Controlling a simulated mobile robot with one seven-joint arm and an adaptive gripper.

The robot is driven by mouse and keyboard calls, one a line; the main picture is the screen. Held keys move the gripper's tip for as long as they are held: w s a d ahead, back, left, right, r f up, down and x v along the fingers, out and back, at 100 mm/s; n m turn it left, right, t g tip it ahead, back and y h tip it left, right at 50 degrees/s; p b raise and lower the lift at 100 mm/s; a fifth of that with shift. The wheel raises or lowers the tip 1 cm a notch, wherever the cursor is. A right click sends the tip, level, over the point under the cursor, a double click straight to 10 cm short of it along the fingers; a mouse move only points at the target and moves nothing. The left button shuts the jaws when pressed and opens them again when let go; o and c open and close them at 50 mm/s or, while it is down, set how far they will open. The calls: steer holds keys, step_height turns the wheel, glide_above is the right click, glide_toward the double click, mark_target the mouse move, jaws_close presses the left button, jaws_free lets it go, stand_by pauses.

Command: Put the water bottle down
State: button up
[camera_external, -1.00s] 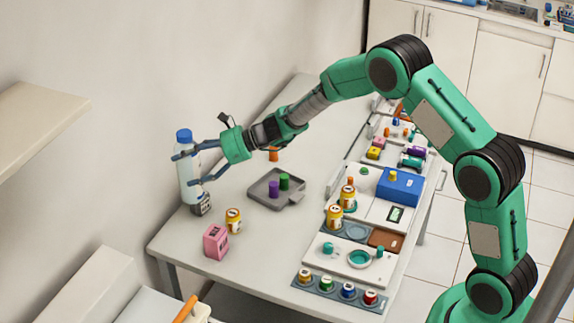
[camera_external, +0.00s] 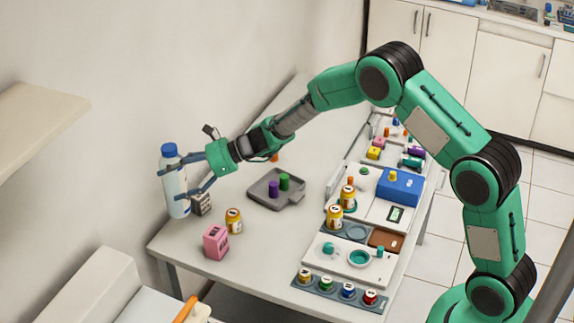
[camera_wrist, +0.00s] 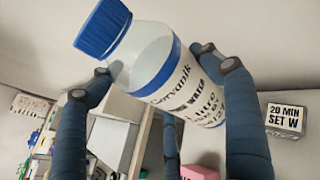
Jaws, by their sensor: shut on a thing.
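The water bottle (camera_external: 174,184) is clear and white with a blue cap, upright at the far left end of the table (camera_external: 262,245) in the external view. My gripper (camera_external: 187,180) is shut on it, with fingers around its sides. In the wrist view the bottle (camera_wrist: 170,75) fills the middle, its printed label facing me, between my dark fingers. The bottle's base is near the table's left edge; I cannot tell whether it touches the top.
A small grey timer block (camera_external: 201,204) is just right of the bottle. A pink box (camera_external: 216,242), a yellow-labelled jar (camera_external: 233,221) and a grey tray (camera_external: 290,203) stand nearby. A wall shelf (camera_external: 40,125) is at left. Bare table lies left of the pink box.

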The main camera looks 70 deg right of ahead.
mark_target(175, 190)
steer(key=shift+f+b, duration=0.5)
steer(key=shift+f, duration=1.95)
steer(key=shift+f+b, duration=0.45)
steer(key=shift+f, duration=1.4)
steer(key=o, duration=1.9)
steer(key=shift+f, duration=0.15)
steer(key=shift+o, duration=0.2)
steer(key=shift+r, duration=0.2)
steer(key=p+v, duration=0.2)
steer(key=v, duration=1)
